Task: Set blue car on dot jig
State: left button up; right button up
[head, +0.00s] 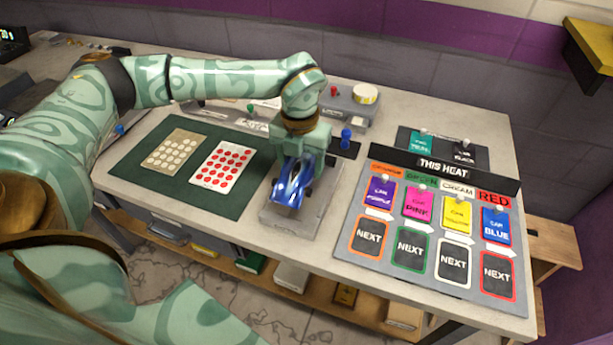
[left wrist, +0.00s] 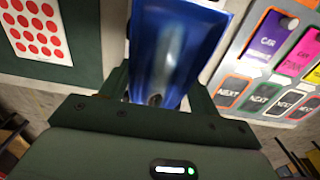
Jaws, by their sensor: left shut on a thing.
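My left gripper (head: 297,165) is shut on the blue car (head: 290,184), a shiny blue slot car with a pale stripe. The car is over or on a grey jig plate (head: 309,219) near the table's front edge. I cannot tell whether it touches the plate. In the left wrist view the blue car (left wrist: 176,48) fills the space between the fingers of the left gripper (left wrist: 165,85). Any dot on the jig is hidden. My right gripper is not in view.
Left of the jig, a dark green mat (head: 141,178) holds a tan dot card (head: 174,151) and a red dot sheet (head: 222,167).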

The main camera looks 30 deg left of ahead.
aim_at(305, 174)
pick_arm(q)
jog(key=shift+w+f, duration=0.15)
jog(key=shift+f, duration=0.1)
jog(key=f, duration=0.1)
jog(key=f+b, duration=0.1)
jog(key=f, duration=0.1)
jog(key=shift+w+d+f, duration=0.25)
jog(key=shift+f, duration=0.1)
jog(key=shift+f, duration=0.45)
jog(key=o, duration=1.1)
notch_tip(305, 174, up, 13)
jog(key=p, duration=0.2)
jog(key=shift+p, duration=0.4)
